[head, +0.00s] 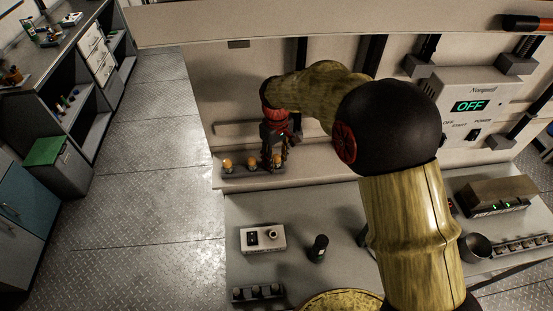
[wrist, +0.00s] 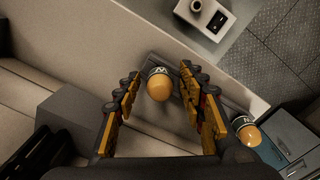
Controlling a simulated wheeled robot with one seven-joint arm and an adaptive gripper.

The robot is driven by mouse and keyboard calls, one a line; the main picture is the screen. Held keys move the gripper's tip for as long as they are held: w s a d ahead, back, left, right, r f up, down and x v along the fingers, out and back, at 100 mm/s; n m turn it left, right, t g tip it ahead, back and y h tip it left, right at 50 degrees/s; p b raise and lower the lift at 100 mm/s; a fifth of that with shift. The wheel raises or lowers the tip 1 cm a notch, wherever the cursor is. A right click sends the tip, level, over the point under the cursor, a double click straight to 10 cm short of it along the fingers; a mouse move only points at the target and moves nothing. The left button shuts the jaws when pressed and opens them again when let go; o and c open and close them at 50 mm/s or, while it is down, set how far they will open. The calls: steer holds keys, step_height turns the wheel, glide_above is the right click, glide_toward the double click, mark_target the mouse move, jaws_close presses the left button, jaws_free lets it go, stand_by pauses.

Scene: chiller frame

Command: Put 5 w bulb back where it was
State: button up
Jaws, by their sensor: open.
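Several amber bulbs with white-banded bases stand in a dark rack (head: 239,174) on the ledge. In the head view, one bulb (head: 227,164) is at the left end, one (head: 251,163) is in the middle and one (head: 276,161) is under my gripper (head: 274,148). In the wrist view, an amber bulb (wrist: 160,88) lies between the open fingers of my gripper (wrist: 158,76), with a gap on both sides. Another bulb (wrist: 246,132) is outside the right finger. The bands carry lettering, but I cannot read the wattage.
A white box with a socket (head: 263,238) and a dark cylinder (head: 319,248) stand on the lower bench. A small dark rack (head: 258,293) is at its front. A controller reading OFF (head: 470,105) hangs on the panel.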

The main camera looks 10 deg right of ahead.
mark_target(276, 155)
step_height(276, 155, up, 8)
steer(key=shift+f, duration=0.1)
stand_by(0.6)
stand_by(0.4)
steer(key=shift+w+f+m, duration=0.1)
steer(key=shift+m, duration=0.2)
steer(key=s+d+f+m+t+b, duration=0.2)
steer(key=s+d+b, duration=0.2)
steer(key=s, duration=0.5)
steer(key=s+d+f+m+t+b, duration=0.1)
steer(key=s+d+f+m+b, duration=0.1)
steer(key=s+b, duration=0.6)
steer(key=s+d+f+m+t+b, duration=0.2)
steer(key=s+d+b, duration=0.3)
steer(key=s, duration=0.6)
steer(key=shift+s+d+t+b, duration=0.25)
steer(key=shift+d+t+b, duration=0.1)
steer(key=shift+b, duration=0.45)
